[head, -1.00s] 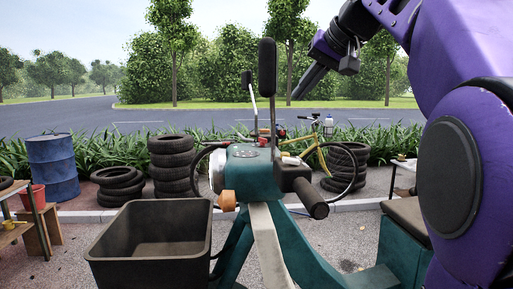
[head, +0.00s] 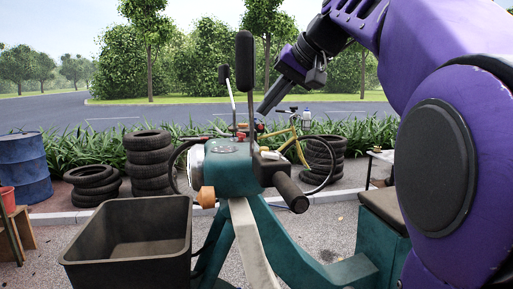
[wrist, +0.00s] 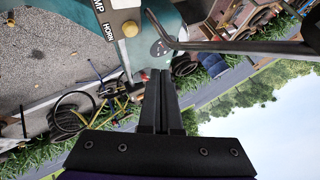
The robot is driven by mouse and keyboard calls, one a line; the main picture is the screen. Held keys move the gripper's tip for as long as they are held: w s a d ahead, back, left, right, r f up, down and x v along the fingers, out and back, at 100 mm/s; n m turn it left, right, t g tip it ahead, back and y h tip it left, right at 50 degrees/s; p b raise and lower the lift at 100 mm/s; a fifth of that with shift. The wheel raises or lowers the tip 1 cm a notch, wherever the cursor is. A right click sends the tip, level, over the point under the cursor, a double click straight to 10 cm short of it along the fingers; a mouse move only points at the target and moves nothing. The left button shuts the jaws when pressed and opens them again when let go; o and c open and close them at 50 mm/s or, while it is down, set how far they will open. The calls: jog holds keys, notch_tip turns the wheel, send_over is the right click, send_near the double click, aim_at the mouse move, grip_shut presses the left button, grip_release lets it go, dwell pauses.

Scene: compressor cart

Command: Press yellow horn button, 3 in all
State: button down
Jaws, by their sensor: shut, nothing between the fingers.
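The yellow horn button (wrist: 130,29) shows in the wrist view beside a white label reading HORN (wrist: 109,33). It sits on the dark control box by the handlebar grip, which is at the right of the teal cart in the head view (head: 271,170). My gripper (head: 262,112) is shut and empty, pointing down and left above that box, apart from it. In the wrist view its fingers (wrist: 162,73) lie together, with the button beyond their tips and to the left. The button's face is too small to make out in the head view.
Two upright mirrors (head: 245,62) on stalks rise from the teal cart (head: 229,165) close to my gripper; one stalk (wrist: 165,28) crosses the wrist view near the fingertips. A dark open bin (head: 75,262) is at the left front. Tyre stacks (head: 148,162) and a yellow bicycle stand behind.

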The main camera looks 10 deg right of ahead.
jog(key=shift+f+b, duration=1.15)
jog(key=shift+f, duration=1.5)
jog(key=shift+f, duration=0.1)
jog(key=shift+f, duration=0.3)
jog(key=shift+f+b, duration=0.5)
jog(key=shift+b, duration=0.1)
jog(key=shift+r, duration=0.1)
dwell(0.5)
jog(key=shift+r+p, duration=0.8)
jog(key=shift+p, duration=0.05)
notch_tip(320, 180, up, 3)
jog(key=shift+r+p, duration=0.1)
jog(key=shift+p, duration=1.05)
jog(key=shift+r, duration=0.9)
